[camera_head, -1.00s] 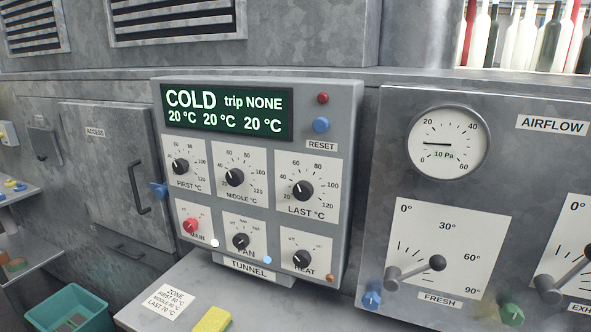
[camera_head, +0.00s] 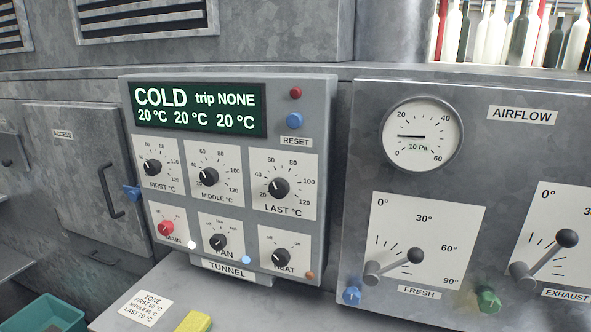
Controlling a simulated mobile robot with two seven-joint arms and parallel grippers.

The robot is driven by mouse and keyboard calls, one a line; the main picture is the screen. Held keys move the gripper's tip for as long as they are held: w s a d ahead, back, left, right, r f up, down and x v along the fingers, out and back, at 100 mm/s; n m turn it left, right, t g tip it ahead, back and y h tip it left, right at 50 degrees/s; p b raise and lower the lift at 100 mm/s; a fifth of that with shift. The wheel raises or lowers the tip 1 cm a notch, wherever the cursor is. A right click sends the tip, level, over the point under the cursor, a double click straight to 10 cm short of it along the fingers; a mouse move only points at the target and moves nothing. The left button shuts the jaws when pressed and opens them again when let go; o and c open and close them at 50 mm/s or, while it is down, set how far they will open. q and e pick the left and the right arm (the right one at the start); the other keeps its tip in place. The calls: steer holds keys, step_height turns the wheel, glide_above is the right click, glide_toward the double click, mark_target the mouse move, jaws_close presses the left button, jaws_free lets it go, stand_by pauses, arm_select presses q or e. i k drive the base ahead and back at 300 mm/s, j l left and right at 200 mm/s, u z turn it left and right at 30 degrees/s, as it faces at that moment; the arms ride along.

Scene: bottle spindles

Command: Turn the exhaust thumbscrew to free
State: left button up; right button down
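The exhaust plate (camera_head: 555,230) is at the right edge, partly cut off, with a grey lever (camera_head: 545,254) and the label EXHAUST (camera_head: 566,295). A green thumbscrew (camera_head: 488,300) sits at the lower left of this plate, and it looks like the exhaust one. A blue thumbscrew (camera_head: 352,295) sits at the lower left of the fresh plate (camera_head: 425,225), whose lever (camera_head: 394,267) points down left. I cannot tell from the view whether either thumbscrew is tight or free. Neither of my grippers is in view.
A yellow block (camera_head: 194,322) lies on the ledge below. Bottles (camera_head: 497,40) stand at the upper right.

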mark_target(489, 304)
steer(key=z, duration=1.3)
steer(key=l+u, duration=0.1)
steer(key=l, duration=0.95)
